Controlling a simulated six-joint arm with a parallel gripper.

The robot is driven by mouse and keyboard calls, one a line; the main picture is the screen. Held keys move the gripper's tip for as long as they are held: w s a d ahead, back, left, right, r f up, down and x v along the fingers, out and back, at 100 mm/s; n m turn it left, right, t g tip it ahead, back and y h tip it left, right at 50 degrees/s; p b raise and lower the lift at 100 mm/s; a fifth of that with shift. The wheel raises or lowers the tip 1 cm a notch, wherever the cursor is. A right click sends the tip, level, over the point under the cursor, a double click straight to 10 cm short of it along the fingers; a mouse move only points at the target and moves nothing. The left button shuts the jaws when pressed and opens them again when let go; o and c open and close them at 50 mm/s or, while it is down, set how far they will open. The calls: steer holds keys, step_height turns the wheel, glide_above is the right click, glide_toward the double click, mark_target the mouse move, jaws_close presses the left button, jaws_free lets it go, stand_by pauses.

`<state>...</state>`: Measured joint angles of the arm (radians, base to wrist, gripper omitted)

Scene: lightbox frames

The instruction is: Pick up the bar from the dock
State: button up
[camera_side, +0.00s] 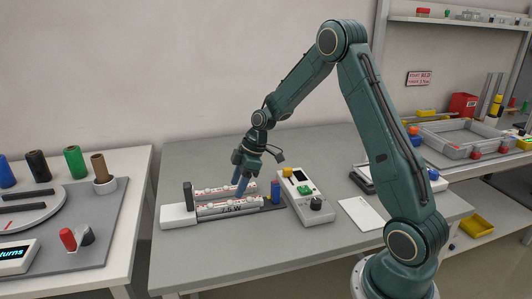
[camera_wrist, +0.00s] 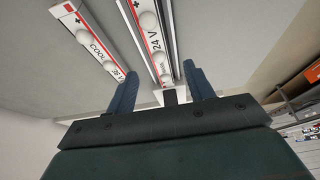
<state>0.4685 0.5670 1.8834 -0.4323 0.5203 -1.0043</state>
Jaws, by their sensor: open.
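The dock (camera_side: 178,216) is a low fixture with a white end block at its left. A white light bar marked 7.5 W (camera_side: 230,208) lies along its front, and a second bar with red marks (camera_side: 212,191) lies behind it. My gripper (camera_side: 241,187) is over the dock with its blue fingers pointing down and apart. In the wrist view my gripper (camera_wrist: 160,88) is open. A bar marked 24 V (camera_wrist: 152,40) runs up the picture, its lower end between the fingers. Another bar, marked 36 V (camera_wrist: 93,42), lies to the left. Finger contact cannot be told.
A dark post (camera_side: 188,196) and a blue post (camera_side: 275,191) stand at the dock's ends. A white card (camera_side: 360,213) lies further right. The table's front is clear.

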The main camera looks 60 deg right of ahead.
mark_target(231, 201)
steer(key=shift+x, duration=2.6)
steer(key=c, duration=1.1)
steer(key=shift+w+r, duration=0.1)
steer(key=shift+r, duration=0.05)
step_height(231, 201, up, 20)
steer(key=shift+f, duration=0.1)
